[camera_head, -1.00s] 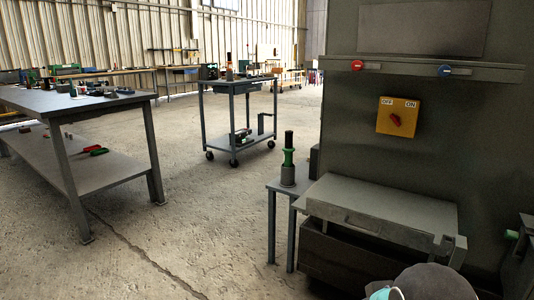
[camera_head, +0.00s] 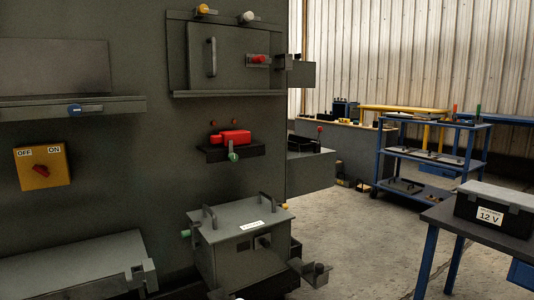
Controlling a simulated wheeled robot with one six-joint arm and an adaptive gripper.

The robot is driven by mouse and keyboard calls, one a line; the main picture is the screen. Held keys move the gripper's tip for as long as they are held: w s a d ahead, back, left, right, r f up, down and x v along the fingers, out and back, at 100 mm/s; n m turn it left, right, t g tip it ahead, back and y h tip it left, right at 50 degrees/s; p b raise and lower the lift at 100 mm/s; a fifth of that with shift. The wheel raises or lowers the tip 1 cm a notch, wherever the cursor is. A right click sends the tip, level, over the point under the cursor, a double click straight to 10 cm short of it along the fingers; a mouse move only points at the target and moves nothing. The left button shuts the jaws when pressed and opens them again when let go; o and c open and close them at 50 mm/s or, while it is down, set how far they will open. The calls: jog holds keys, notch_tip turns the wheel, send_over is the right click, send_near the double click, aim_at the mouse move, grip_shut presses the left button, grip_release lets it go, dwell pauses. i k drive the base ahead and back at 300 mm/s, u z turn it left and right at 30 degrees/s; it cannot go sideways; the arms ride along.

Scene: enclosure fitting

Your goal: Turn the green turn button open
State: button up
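A small green knob (camera_head: 186,233) sits at the left side of a grey box (camera_head: 240,262) with a lid, two upright handles and a white label. It looks like the green turn button, but its setting is too small to tell. A second green piece (camera_head: 233,156) hangs below a red block (camera_head: 235,137) on a dark ledge of the panel above the box. My gripper is not in view.
The tall dark panel (camera_head: 130,180) fills the left. A table (camera_head: 459,228) with a 12 V case (camera_head: 495,208) stands right; floor between is clear.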

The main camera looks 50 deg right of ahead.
aim_at(233, 158)
jog(key=z, duration=1.4)
